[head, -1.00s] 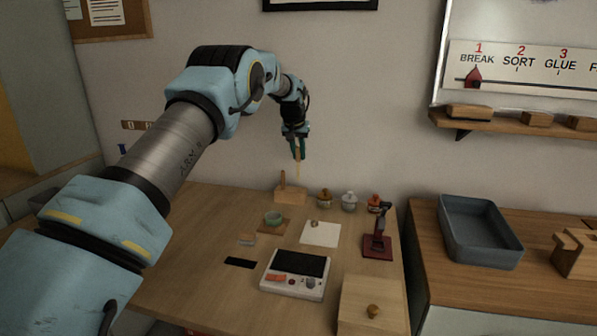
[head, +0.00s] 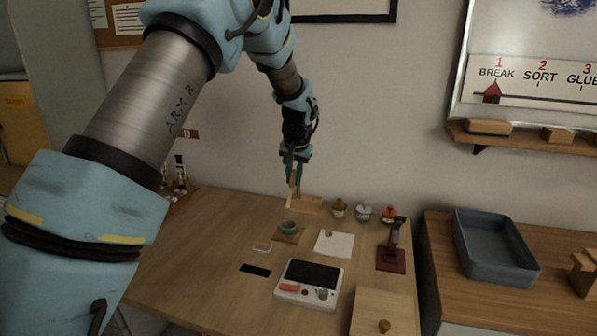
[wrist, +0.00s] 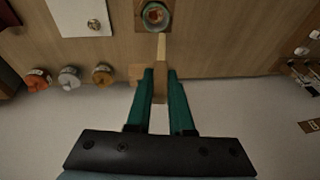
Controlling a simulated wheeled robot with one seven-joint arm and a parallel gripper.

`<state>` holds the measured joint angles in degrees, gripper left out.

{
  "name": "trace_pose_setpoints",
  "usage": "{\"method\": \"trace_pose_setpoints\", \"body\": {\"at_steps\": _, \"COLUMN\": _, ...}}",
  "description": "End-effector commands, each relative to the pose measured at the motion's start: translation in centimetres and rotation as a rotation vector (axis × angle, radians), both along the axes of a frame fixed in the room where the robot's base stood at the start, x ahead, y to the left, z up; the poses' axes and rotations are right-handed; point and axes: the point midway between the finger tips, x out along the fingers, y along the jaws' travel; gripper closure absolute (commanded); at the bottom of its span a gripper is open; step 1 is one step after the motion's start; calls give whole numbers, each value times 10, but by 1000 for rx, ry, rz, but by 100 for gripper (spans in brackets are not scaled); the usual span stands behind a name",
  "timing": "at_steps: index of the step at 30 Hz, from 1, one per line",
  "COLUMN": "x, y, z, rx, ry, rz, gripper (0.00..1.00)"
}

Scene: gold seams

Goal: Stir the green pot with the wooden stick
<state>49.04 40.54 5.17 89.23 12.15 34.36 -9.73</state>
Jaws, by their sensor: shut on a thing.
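My gripper (head: 294,171) is shut on the wooden stick (head: 290,201), which points down toward the table. The wrist view shows the stick (wrist: 161,50) between the two green fingers (wrist: 160,88). The green pot (head: 289,227) stands on a small wooden board (head: 294,238), open at the top. In the wrist view the pot (wrist: 155,15) lies just beyond the stick's tip, with something reddish inside. The stick's tip appears above and behind the pot; I cannot tell its exact height.
A wooden block (head: 310,204) stands behind the pot. Several lidded jars (head: 362,212) line the back right. A white sheet (head: 334,244), a red stand (head: 391,258), a white device (head: 308,284) and a wooden box (head: 378,312) lie to the right.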

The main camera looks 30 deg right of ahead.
Motion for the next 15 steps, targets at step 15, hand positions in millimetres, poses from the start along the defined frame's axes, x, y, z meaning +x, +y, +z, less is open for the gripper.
{"method": "trace_pose_setpoints", "body": {"at_steps": 15, "x": -1, "y": -5, "z": -31, "rx": 1, "ry": 1, "rz": -1, "gripper": 100}}
